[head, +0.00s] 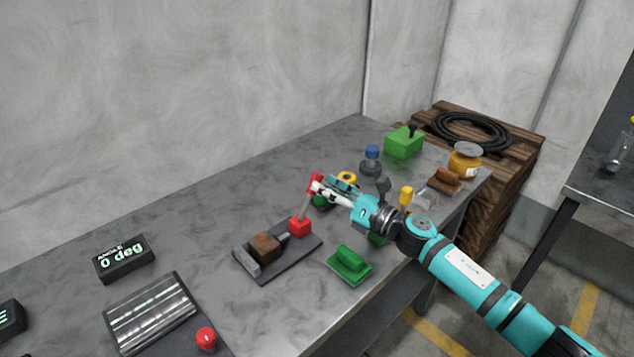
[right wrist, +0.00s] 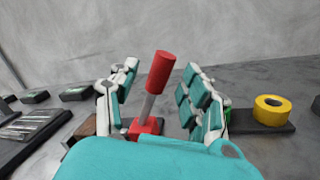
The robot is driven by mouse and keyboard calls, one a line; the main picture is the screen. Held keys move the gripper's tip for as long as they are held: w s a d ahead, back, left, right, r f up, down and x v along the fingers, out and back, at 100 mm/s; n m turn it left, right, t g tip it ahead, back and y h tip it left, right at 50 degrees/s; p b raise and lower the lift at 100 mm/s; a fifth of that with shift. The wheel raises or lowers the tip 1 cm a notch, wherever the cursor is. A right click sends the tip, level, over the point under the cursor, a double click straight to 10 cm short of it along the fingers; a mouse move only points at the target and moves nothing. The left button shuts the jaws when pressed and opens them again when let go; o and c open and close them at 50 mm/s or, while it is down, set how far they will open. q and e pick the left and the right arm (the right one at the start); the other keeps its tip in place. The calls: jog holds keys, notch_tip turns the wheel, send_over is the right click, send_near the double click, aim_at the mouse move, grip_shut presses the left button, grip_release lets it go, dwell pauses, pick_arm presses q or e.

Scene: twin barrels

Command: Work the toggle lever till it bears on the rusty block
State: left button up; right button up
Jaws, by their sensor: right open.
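The toggle lever has a red grip (head: 315,181), a grey shaft and a red base block (head: 300,227) on a dark plate (head: 283,262). The lever stands up, leaning slightly to the right. The rusty block (head: 264,246) sits on the same plate, left of the base, against a grey stop. A short grey piece lies between base and block; I cannot tell whether it touches the block. My right gripper (head: 322,188) is open at the red grip. In the right wrist view the grip (right wrist: 161,70) stands between its spread fingers, with gaps showing. My left gripper is out of view.
A green brush-like block (head: 349,265) lies in front of the plate. A yellow roll (head: 346,179), a blue-topped knob (head: 371,158) and a green box (head: 404,142) stand behind the gripper. A black display (head: 123,259) and ribbed metal plate (head: 151,313) lie left.

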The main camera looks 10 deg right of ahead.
jog(key=v, duration=0.8)
jog(key=shift+s+d, duration=0.15)
jog(key=shift+d, duration=0.05)
jog(key=shift+a, duration=0.1)
jog(key=c, duration=0.3)
jog(key=shift+a+r+m+p, duration=0.2)
jog(key=shift+m+p, duration=0.1)
jog(key=shift+m, duration=0.3)
jog(key=shift+c, duration=1.4)
jog(key=a+m, duration=0.1)
jog(key=m, duration=0.1)
jog(key=s+a+r+m+p, duration=0.1)
jog(key=m, duration=0.2)
jog(key=a+r+m+p, duration=0.1)
jog(key=m, duration=0.1)
jog(key=shift+s+m, duration=0.25)
jog(key=shift+m, duration=0.15)
grip_shut()
jog(key=w+a+r+m+p, duration=0.3)
jog(key=w+a+m+p, duration=0.15)
jog(key=a+m, duration=0.55)
jog(key=shift+t+h, duration=0.3)
jog(key=shift+h, duration=0.1)
jog(key=shift+w+d+f+b, duration=0.2)
jog(key=shift+w+d+f, duration=0.35)
jog(key=shift+d+f, duration=0.2)
jog(key=shift+w+d+f+b, duration=0.2)
jog(key=shift+w+d+f, duration=0.4)
jog(key=shift+d, duration=0.3)
